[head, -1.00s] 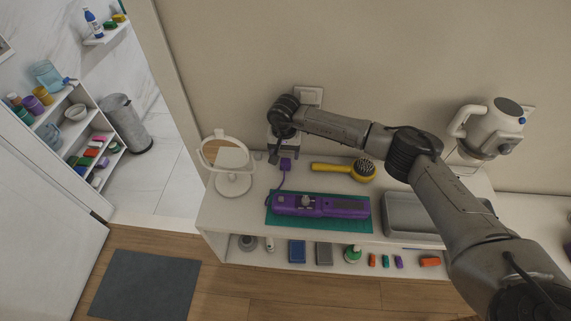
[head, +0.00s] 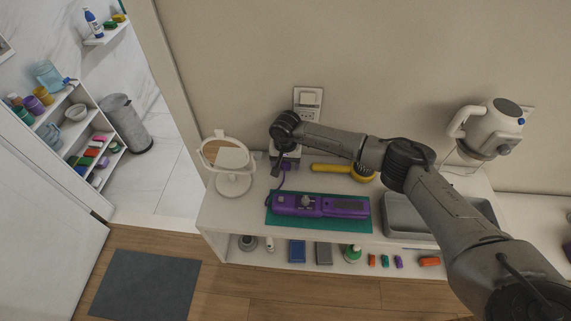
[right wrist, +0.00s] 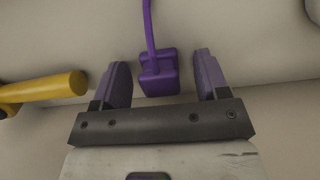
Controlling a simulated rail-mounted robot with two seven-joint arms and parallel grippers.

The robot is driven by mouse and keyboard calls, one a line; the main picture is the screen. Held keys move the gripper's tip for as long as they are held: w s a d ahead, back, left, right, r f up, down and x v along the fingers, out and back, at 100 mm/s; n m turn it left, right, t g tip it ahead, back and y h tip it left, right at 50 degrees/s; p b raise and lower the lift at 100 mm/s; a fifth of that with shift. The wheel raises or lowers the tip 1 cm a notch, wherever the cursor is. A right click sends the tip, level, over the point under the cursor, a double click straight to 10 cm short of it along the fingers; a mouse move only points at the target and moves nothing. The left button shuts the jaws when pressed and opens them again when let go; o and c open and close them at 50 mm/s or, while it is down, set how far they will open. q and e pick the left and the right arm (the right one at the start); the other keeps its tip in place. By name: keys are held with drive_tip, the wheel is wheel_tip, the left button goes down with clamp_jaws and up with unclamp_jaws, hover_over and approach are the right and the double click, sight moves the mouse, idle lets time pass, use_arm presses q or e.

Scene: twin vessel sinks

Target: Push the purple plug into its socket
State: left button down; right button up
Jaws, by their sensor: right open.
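The purple plug (head: 286,167) stands on the white counter behind the purple device (head: 343,207). My right gripper (head: 277,168) is low over it and hides part of it. In the right wrist view the plug (right wrist: 158,76) sits between the two spread fingers of the open gripper (right wrist: 161,62), with a visible gap on each side. Its purple cord (right wrist: 149,25) runs off the top of that view. A white wall plate with a socket (head: 308,98) is on the wall above the gripper. My left gripper is not in view.
The device lies on a teal mat (head: 280,224). A round mirror (head: 231,170) stands left of the plug. A yellow-handled brush (head: 330,168) lies right of it, near my forearm. A grey tray (head: 408,222) and a wall-mounted white dryer (head: 488,128) are further right.

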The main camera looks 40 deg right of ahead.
drive_tip(key=shift+c, duration=0.3)
drive_tip(key=c, duration=0.9)
drive_tip(key=shift+r, duration=0.45)
wheel_tip(320, 180, up, 4)
drive_tip(key=shift+s+f, duration=0.1)
drive_tip(key=shift+f, duration=0.15)
drive_tip(key=s+d+r, duration=0.2)
drive_tip(key=s+r, duration=0.4)
drive_tip(key=s, duration=0.5)
drive_tip(key=shift+d+r, duration=0.3)
drive_tip(key=shift+s, duration=0.1)
